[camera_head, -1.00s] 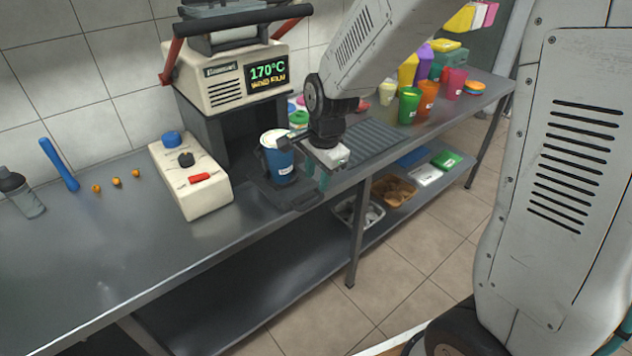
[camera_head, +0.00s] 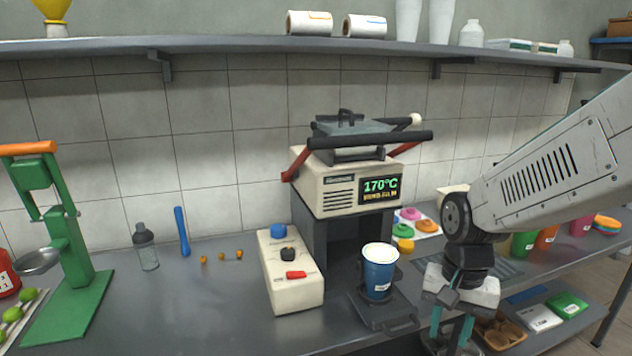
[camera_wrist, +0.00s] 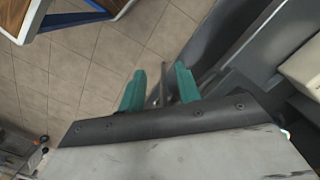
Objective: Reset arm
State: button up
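My gripper (camera_head: 450,338) hangs pointing down at the front edge of the counter, to the right of the blue cup (camera_head: 378,277). In the wrist view, its two teal fingers (camera_wrist: 160,88) stand apart with nothing held between them; floor and counter parts show beyond. The cup stands upright on the dark tray (camera_head: 388,322) at the front of the sealing machine (camera_head: 350,190), and has a whitish top. The gripper looks apart from the cup. The lower fingertips are partly cut off by the bottom of the head view.
A control box (camera_head: 290,272) stands left of the machine. A green citrus press (camera_head: 66,250) and a shaker bottle (camera_head: 146,248) are farther left. Coloured cups (camera_head: 523,244) stand behind my arm. Tiled floor (camera_wrist: 100,60) lies open in front of the counter.

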jog(key=s+d+r+n+t, duration=0.1)
jog(key=s+r+n, duration=0.1)
jog(key=s+r, duration=0.3)
jog(key=s+d+r+n+t, duration=0.1)
jog(key=s+r, duration=0.4)
jog(key=s, duration=0.5)
jog(key=shift+s+d+r+n, duration=0.15)
jog(key=shift+d+r+n, duration=0.25)
jog(key=shift+d+n, duration=0.6)
jog(key=shift+a, duration=0.25)
